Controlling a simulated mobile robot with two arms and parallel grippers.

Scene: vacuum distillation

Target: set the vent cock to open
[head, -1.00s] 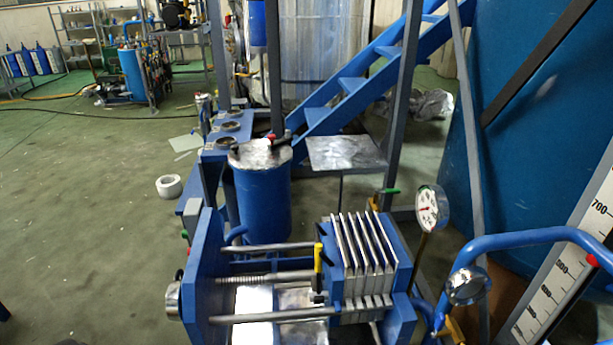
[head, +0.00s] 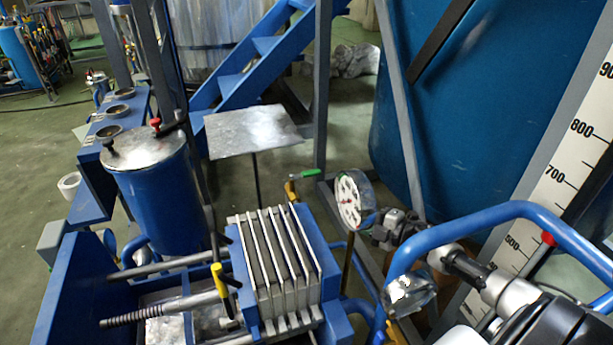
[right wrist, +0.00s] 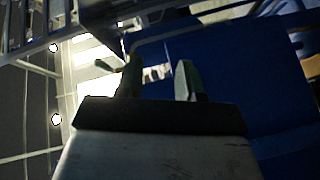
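A small brass cock with a green lever (head: 305,174) stands behind the plate stack; I cannot tell for sure that it is the vent cock. Its lever lies nearly level, pointing right. A red-handled fitting (head: 155,124) sits on the lid of the blue vessel, and a yellow handle (head: 218,278) stands left of the plates. My right gripper (head: 378,228) is beside the round gauge, right of the green lever and apart from it. In the right wrist view its two fingers (right wrist: 158,80) are spread, with no object clearly held between them. My left gripper is not in view.
The round gauge (head: 352,200) stands between the green lever and my right gripper. A blue tubular rail (head: 480,215) curves around my right arm. The plate stack (head: 275,265) fills the near middle. A flat metal plate (head: 253,131) stands behind it.

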